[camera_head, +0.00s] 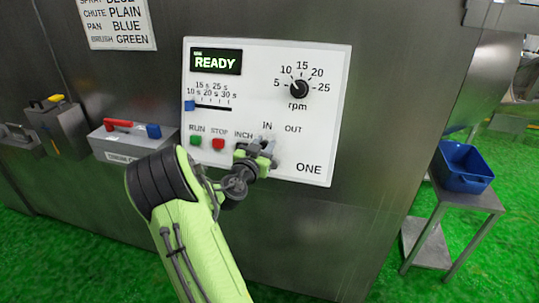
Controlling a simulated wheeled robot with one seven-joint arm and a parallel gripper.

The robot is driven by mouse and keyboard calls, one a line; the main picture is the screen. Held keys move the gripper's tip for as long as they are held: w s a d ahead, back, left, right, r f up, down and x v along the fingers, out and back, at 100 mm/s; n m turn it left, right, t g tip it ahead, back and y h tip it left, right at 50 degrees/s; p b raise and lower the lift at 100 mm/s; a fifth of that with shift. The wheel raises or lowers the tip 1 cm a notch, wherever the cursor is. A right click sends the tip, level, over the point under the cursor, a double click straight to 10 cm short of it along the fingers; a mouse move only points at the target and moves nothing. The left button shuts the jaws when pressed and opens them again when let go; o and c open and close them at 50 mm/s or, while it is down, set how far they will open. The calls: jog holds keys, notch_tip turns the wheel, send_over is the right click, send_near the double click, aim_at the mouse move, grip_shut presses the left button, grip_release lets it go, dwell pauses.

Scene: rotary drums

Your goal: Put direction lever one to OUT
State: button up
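The white control panel marked ONE (325,140) is on the steel machine wall. Its IN and OUT labels are at the lower right, with IN to the left of OUT. My gripper (266,146) is at the panel just below the IN label and left of below OUT. It hides the direction lever, so I cannot see which way the lever points or whether the fingers touch it. The fingers are small and dark here, and their opening is not clear.
On the panel, a green RUN button (196,141) and red STOP button (218,144) sit left of my gripper. A black rpm knob (299,88) and blue slider (190,105) are above. A blue tub (463,168) stands on a side table at right.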

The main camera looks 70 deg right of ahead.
aim_at(287, 140)
jog(key=c, duration=0.3)
jog(key=shift+s+d+f+b, duration=0.1)
jog(key=shift+s+b, duration=0.1)
jog(key=shift+s, duration=0.6)
jog(key=shift+s+d+f+b, duration=0.1)
jog(key=shift+s+b, duration=0.1)
jog(key=shift+s, duration=0.6)
jog(key=shift+s+d+r, duration=0.15)
jog(key=shift+s+r, duration=0.05)
jog(key=shift+s, duration=0.75)
jog(key=o, duration=0.8)
jog(key=a+b, duration=0.3)
jog(key=a, duration=0.2)
jog(key=a+b, duration=0.3)
jog(key=a, duration=0.2)
jog(key=s+a+b, duration=0.1)
jog(key=a+b, duration=0.2)
jog(key=a, duration=0.2)
jog(key=shift+a, duration=0.35)
